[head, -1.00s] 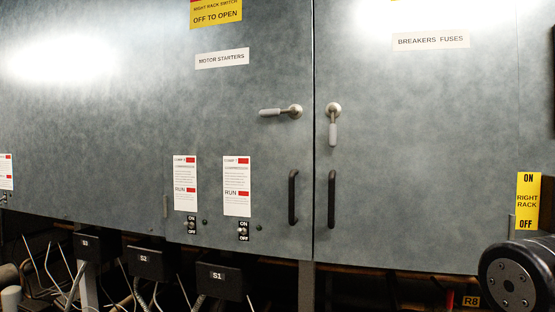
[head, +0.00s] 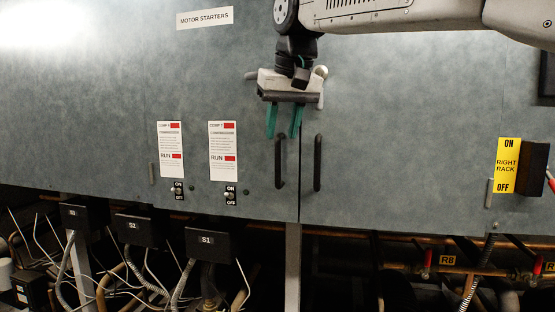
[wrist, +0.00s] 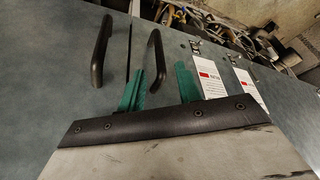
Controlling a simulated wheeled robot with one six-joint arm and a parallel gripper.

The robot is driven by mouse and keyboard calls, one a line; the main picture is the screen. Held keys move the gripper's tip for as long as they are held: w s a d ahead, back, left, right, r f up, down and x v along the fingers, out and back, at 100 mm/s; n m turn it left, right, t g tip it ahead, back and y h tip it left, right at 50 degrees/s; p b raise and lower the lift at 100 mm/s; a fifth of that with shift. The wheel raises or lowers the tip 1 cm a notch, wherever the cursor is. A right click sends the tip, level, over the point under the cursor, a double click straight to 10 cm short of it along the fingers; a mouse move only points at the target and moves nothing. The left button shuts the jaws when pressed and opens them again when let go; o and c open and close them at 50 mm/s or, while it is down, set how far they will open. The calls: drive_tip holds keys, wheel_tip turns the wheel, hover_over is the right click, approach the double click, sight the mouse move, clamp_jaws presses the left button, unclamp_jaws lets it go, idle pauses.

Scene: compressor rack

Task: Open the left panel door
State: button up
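The left panel door (head: 90,110) is a grey-green sheet, shut flush with the right door (head: 400,130) at a vertical seam. Its black vertical pull handle (head: 279,161) stands left of the seam; it also shows in the wrist view (wrist: 157,55). Its grey lever (head: 251,75) lies horizontal, its pivot hidden behind my gripper. My gripper (head: 284,121) has green fingers, apart and empty, pointing down just above the pull handle in the head view. In the wrist view the fingers (wrist: 160,88) appear near the lower end of that handle. I cannot tell the gap to the door.
The right door's pull handle (head: 317,162) and downward lever (head: 320,95) are close by on the right. Switch boxes such as S1 (head: 208,246), cables and pipes lie below. A dark block (head: 537,168) sits beside the yellow right rack label (head: 508,166).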

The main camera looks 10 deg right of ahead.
sight(279, 152)
drive_tip(key=x, duration=0.7)
drive_tip(key=shift+w+f, duration=0.1)
drive_tip(key=shift+f, duration=0.3)
clamp_jaws()
